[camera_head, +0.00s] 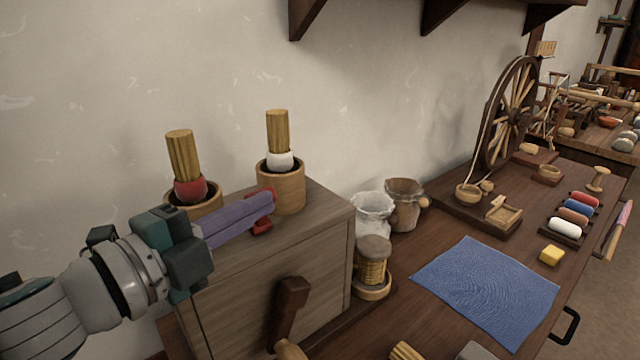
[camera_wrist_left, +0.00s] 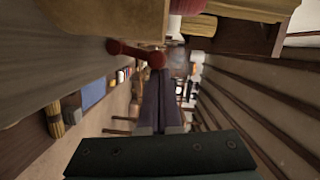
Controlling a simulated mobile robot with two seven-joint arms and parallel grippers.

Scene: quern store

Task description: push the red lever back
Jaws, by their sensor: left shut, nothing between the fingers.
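The red lever (camera_head: 262,227) is on top of the wooden box (camera_head: 325,222), in front of the right-hand wooden cup. My left gripper (camera_head: 270,202) is shut and empty, with its purple fingers reaching across the box top to the lever. The fingers cover part of the lever in the head view. In the left wrist view the lever (camera_wrist_left: 134,51) is a short red bar with a round knob just beyond the fingertips (camera_wrist_left: 160,76). I cannot tell whether they touch. My right gripper is not in view.
Two wooden cups, left (camera_head: 208,210) and right (camera_head: 287,188), hold a red-banded and a white-banded brush on the box. A brown crank (camera_head: 290,297) sticks out of the box front. Jars (camera_head: 373,212), a blue cloth (camera_head: 490,290) and a spinning wheel (camera_head: 508,110) stand to the right.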

